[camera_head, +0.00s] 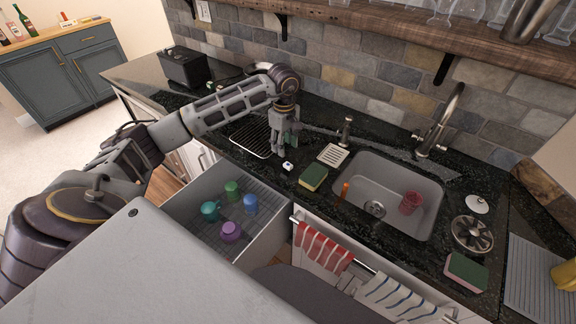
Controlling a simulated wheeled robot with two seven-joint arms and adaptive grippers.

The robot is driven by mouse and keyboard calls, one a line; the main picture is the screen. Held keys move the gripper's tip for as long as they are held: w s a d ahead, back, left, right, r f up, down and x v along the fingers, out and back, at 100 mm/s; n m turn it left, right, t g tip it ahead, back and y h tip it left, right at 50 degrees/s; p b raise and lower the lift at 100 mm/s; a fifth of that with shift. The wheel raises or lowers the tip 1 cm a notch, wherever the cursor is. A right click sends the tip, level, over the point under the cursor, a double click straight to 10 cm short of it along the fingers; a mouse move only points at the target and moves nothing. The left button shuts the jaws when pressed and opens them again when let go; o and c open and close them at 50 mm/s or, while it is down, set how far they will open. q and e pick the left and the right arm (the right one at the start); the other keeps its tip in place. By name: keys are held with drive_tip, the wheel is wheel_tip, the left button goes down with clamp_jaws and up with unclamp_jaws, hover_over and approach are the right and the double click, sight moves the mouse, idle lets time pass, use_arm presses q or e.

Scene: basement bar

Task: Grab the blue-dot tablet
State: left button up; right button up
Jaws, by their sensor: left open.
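A small white tablet (288,166) lies on the dark stone counter, left of a green-and-yellow sponge. It seems to have a small dark mark on top, but its colour is too small to tell. My left gripper (283,148) reaches in from the left and points down just above and behind the tablet. It is open and apart from the tablet. Something green (294,136) shows by its fingers, partly hidden. My right gripper is not in view.
A sponge (313,177) and a white soap dish (332,155) lie close to the right. The sink (428,222) holds a red cup (411,202). An open drawer (274,236) with several cups juts out below. A tall tap (440,125) stands behind the sink.

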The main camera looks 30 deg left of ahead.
sight(286, 166)
use_arm(q)
drive_tip(key=shift+f, duration=1.6)
drive_tip(key=shift+d+f+p, duration=0.15)
drive_tip(key=shift+f+p, duration=0.65)
drive_tip(key=shift+f, duration=0.4)
drive_tip(key=shift+w+f+p, duration=0.1)
drive_tip(key=shift+f+p, duration=0.2)
drive_tip(key=shift+f, duration=1.1)
drive_tip(key=shift+c, duration=0.4)
drive_tip(key=c, duration=0.8)
